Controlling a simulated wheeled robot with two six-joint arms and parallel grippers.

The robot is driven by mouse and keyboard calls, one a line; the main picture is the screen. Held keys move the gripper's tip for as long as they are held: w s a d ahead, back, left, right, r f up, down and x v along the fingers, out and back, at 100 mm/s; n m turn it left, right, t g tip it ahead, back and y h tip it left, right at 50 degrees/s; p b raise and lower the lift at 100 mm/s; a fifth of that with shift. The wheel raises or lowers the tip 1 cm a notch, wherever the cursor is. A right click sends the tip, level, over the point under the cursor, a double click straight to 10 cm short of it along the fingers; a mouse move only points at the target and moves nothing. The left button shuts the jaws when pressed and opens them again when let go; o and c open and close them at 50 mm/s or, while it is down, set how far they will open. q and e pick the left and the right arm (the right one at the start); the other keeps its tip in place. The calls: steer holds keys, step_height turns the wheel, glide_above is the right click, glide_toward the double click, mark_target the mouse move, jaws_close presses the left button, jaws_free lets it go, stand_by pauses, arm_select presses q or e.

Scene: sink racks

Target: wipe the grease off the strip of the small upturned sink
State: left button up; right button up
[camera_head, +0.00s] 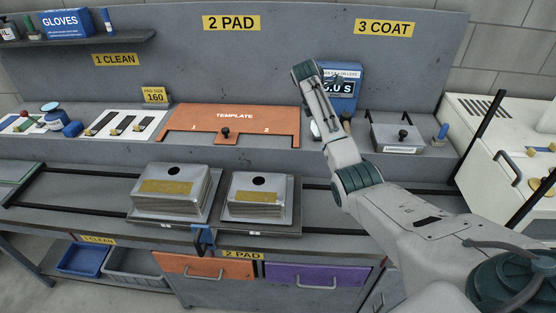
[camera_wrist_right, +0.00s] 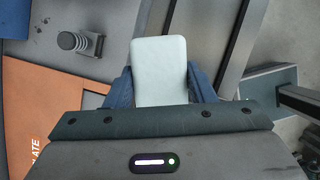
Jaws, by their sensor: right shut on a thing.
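The small upturned sink (camera_head: 262,186) sits on a dark base at the middle of the bench, a dark round hole in its top. Its front strip (camera_head: 256,197) is covered in a yellow-brown film. A larger upturned sink (camera_head: 178,178) stands just left of it, with a similar strip (camera_head: 165,187). In the right wrist view, my right gripper (camera_wrist_right: 160,88) is shut on a pale, rounded rectangular block (camera_wrist_right: 158,60) between blue fingers. In the head view my right arm rises right of the small sink and hides its gripper. My left gripper is out of view.
An orange template (camera_head: 270,126) with a black knob lies behind the sinks. Orange (camera_head: 190,270) and purple (camera_head: 320,274) drawers sit below the bench.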

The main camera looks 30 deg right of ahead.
steer(key=m, duration=0.2)
steer(key=m+g+y, duration=0.1)
steer(key=m, duration=0.1)
steer(key=a+m+g, duration=0.1)
steer(key=m, duration=0.2)
steer(key=shift+w+r, duration=0.2)
steer(key=shift+w, duration=0.1)
steer(key=m+y, duration=0.1)
steer(key=m, duration=0.1)
steer(key=m+g, duration=0.1)
steer(key=m, duration=0.1)
steer(key=shift+s+a+m+y, duration=0.1)
steer(key=shift+a+m+y, duration=0.2)
steer(key=shift+a+y, duration=0.1)
steer(key=m, duration=0.1)
steer(key=m+y, duration=0.1)
steer(key=m, duration=0.2)
steer(key=shift+a+r+g+y, duration=0.1)
steer(key=shift+a+g+y, duration=0.2)
steer(key=shift+a, duration=0.05)
steer(key=m, duration=0.2)
steer(key=m+y, duration=0.1)
steer(key=shift+s+a, duration=0.3)
steer(key=shift+w+m, duration=0.15)
steer(key=shift+m, duration=0.15)
steer(key=shift+r, duration=0.1)
steer(key=shift+a+m+y, duration=0.1)
steer(key=shift+m+y, duration=0.3)
steer(key=shift+m, duration=0.3)
